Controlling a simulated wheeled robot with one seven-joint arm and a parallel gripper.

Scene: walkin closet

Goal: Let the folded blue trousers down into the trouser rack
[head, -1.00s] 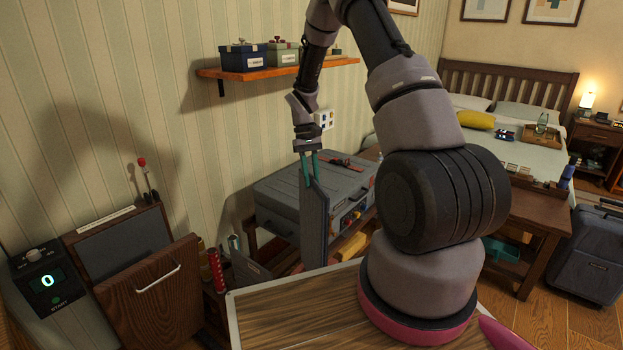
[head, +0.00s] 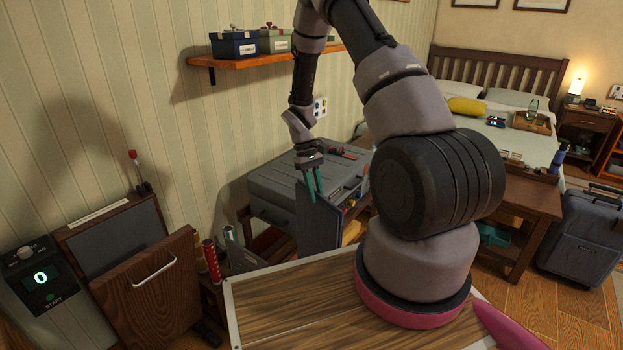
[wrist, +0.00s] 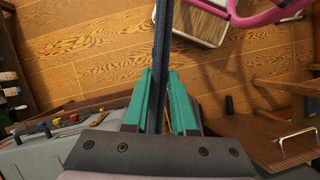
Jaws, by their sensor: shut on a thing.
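The folded blue trousers (head: 319,222) hang upright as a flat grey-blue panel below my gripper (head: 314,184). My gripper's green fingers are shut on their top edge. In the wrist view the trousers (wrist: 162,55) are a thin dark strip between the fingers (wrist: 160,100). A wooden unit (head: 150,290) with a dark inner panel, a front flap and a metal handle stands open at left, well apart from the trousers. I cannot tell whether it is the trouser rack. A low grey piece (head: 240,256) stands between it and the trousers, partly hidden.
A grey case (head: 275,195) lies on a low stand just behind the trousers. A red bottle (head: 211,260) stands beside the wooden unit. A control box (head: 40,280) reads 0 at far left. A wooden shelf (head: 250,62) holds boxes on the wall. A suitcase (head: 582,235) stands at right.

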